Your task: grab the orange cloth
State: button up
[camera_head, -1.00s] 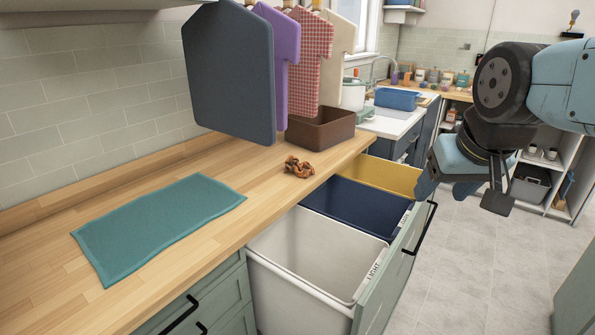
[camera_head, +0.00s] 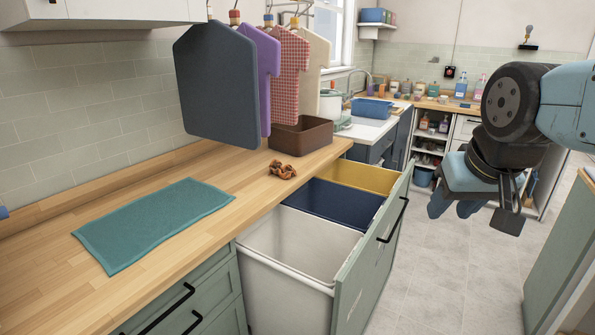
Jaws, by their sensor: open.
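The orange cloth (camera_head: 282,169) is a small crumpled orange-brown bundle on the wooden counter. It lies near the counter's front edge, in front of a brown box. My gripper (camera_head: 455,209) hangs at the right, over the floor and beyond the open drawer, well apart from the cloth. Its blue fingers point down and nothing shows between them.
A teal towel (camera_head: 153,222) lies flat on the counter (camera_head: 50,262). The open drawer holds a white bin (camera_head: 290,247), a navy bin (camera_head: 333,203) and a yellow bin (camera_head: 362,176). Hanging garments (camera_head: 228,85) and the brown box (camera_head: 300,134) stand behind the cloth.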

aim_at(275, 166)
jog(key=u, duration=1.25)
jog(key=i, duration=0.1)
jog(key=z, duration=3.5)
jog(key=i, duration=0.6)
jog(key=u, duration=3.25)
jog(key=i, duration=0.5)
jog(key=z, duration=0.15)
